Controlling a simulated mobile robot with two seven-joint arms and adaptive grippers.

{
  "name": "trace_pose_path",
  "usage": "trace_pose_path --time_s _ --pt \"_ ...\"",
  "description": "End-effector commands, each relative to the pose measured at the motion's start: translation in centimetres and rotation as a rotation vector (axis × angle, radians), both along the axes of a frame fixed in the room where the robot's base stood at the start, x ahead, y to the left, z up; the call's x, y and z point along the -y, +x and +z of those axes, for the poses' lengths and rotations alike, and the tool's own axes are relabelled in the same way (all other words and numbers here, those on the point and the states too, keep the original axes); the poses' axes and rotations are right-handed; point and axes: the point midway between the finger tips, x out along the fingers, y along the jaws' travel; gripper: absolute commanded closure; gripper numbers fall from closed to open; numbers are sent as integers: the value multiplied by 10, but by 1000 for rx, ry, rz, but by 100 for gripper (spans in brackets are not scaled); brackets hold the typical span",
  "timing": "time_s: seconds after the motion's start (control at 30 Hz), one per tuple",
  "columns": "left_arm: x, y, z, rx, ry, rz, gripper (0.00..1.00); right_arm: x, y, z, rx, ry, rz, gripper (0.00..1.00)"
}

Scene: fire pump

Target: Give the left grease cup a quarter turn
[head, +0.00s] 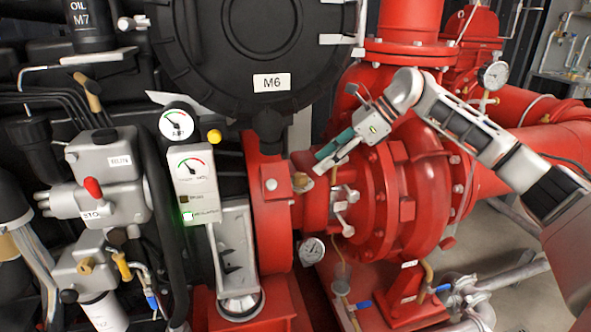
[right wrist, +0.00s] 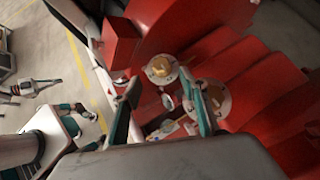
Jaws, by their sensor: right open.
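A small brass-coloured cup (head: 301,183), which looks like the left grease cup, sits on the red pump housing left of the shaft opening. In the right wrist view the brass cup (right wrist: 160,67) sits on a pale round base, a little beyond the fingertips. My right gripper (head: 326,161) comes in from the upper right, with teal fingers angled down towards the cup. In the right wrist view the right gripper (right wrist: 162,98) is open and empty, its fingers spread apart and the cup showing beyond the gap. I cannot tell if a fingertip touches it. My left gripper is not seen.
The round red pump casing (head: 428,190) stands close on the right. A large black cover labelled M6 (head: 271,83) is above and left. A gauge panel (head: 196,185) stands at left, and a small gauge (head: 312,250) hangs below the cup.

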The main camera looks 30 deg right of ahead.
Motion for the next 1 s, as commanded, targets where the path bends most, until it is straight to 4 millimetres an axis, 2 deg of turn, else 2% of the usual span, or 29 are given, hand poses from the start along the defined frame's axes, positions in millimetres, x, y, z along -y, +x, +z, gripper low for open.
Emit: trace_pose_path --time_s 0.03,0.17,0.37,0.7,1.0 --pt "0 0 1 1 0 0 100 4 0 6 7 -4 -4 57" --pt "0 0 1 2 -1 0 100 4 1 5 8 -8 -6 57" --pt "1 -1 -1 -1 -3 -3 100 -6 7 -10 3 -6 -3 57" --pt "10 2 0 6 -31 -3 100 -35 28 -47 2 -4 -3 57" --pt "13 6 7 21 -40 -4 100 -40 33 -49 9 -5 -6 57"
